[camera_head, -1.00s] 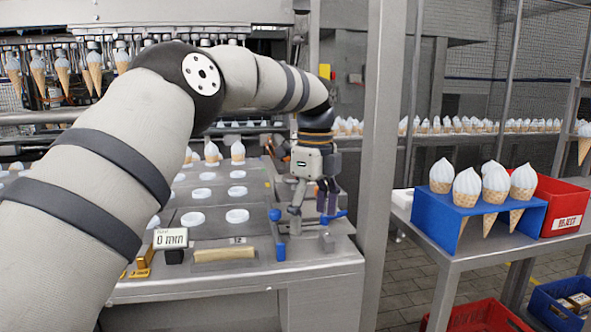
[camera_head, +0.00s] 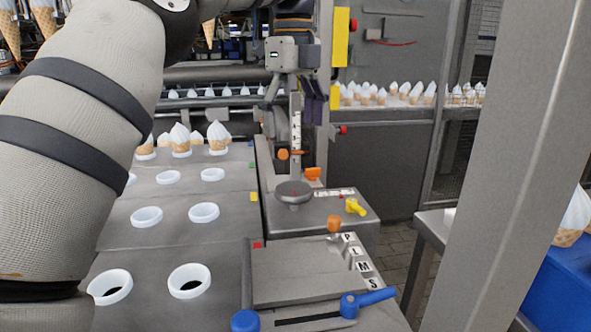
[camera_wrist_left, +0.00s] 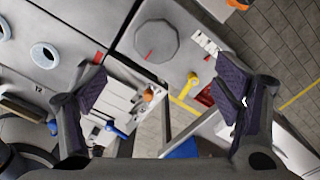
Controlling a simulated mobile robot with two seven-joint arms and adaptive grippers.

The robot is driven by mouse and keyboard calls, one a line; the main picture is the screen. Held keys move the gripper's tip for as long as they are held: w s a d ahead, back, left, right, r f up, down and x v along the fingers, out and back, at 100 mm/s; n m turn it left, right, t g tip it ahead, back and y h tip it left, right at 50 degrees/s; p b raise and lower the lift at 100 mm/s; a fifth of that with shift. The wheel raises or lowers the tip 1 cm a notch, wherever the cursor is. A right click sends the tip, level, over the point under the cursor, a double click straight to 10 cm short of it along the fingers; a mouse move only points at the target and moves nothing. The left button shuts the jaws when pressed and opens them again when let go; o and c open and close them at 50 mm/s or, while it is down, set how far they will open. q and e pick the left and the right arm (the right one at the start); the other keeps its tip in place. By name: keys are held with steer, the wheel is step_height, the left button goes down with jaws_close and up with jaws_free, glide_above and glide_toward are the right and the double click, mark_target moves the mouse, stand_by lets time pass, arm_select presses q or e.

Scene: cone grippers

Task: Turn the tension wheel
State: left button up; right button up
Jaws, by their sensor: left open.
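A round dark grey wheel (camera_head: 294,193), which looks like the tension wheel, stands on a raised panel at the right end of the machine table. The left wrist view shows this wheel (camera_wrist_left: 156,40) from above, many-sided, with a red mark near its edge. My left gripper (camera_head: 291,97) is open and empty, apart from the wheel and above it in the head picture. In the left wrist view its fingers (camera_wrist_left: 163,88) are spread wide, with the wheel beyond and between them toward the top. My right gripper is not in view.
A yellow lever (camera_head: 355,207) and an orange knob (camera_head: 334,224) are close to the wheel. A blue-handled lever (camera_head: 368,301) is nearer. White cone rings (camera_head: 147,216) fill the table at left. A grey post (camera_head: 505,165) stands at right.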

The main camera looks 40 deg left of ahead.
mark_target(293, 188)
arm_select(q)
steer(key=f, duration=0.8)
steer(key=f+p, duration=0.1)
steer(key=f, duration=0.2)
steer(key=shift+s+d+f, duration=0.25)
steer(key=shift+s+f, duration=0.05)
steer(key=shift+f, duration=0.1)
steer(key=c, duration=1.2)
